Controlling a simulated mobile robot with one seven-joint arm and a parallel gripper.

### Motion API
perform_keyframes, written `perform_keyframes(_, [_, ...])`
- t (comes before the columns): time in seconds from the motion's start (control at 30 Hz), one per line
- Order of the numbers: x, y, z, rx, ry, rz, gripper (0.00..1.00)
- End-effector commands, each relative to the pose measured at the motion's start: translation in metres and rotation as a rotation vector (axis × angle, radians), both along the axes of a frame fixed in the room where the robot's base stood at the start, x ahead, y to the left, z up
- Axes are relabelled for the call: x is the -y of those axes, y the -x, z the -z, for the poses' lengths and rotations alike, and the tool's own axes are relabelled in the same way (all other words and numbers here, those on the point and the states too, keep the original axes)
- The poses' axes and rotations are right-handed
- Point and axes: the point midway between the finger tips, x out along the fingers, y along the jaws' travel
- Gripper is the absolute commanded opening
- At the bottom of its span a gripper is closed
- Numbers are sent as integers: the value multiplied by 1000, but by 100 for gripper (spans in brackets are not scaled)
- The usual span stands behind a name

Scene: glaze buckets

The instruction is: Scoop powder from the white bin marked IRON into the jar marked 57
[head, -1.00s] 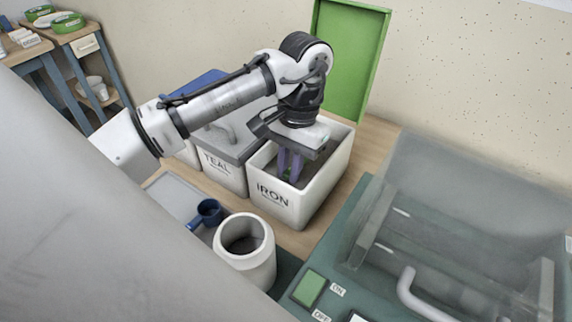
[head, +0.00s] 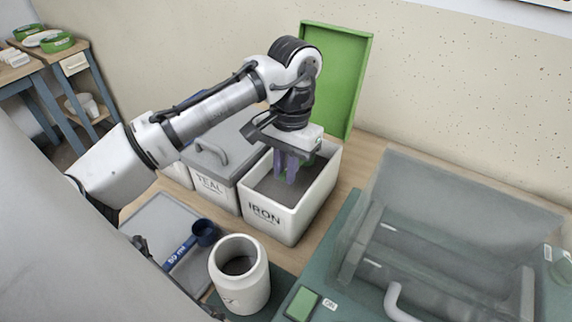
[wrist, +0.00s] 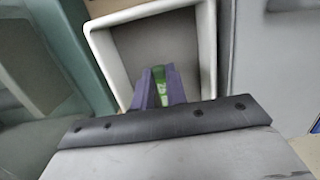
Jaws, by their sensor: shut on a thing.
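The white bin marked IRON (head: 265,216) stands uncovered on the bench, with dark grey powder (head: 273,189) inside. My gripper (head: 288,176) points down into its mouth, its purple fingers toward the back. The fingers are shut on a green handle (wrist: 161,92), which shows between them in the wrist view. The handle's lower end and any scoop bowl are hidden, so I cannot tell whether it holds powder. The white jar (head: 241,290) stands open in front of the bin, with something dark inside. Its mark is only partly visible and I cannot read it.
A bin marked TEAL (head: 211,186) with a grey lid stands left of IRON. A blue scoop (head: 190,243) lies on a grey tray left of the jar. A green upright panel (head: 340,75) stands behind. A machine with a clear cover (head: 450,230) fills the right.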

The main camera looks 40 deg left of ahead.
Motion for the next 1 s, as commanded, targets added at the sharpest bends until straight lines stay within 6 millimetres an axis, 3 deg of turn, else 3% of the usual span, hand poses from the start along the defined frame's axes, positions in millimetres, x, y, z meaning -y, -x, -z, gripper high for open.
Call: perform_keyframes(1.0, [1, 14, -61, -52, 4, 0, 0])
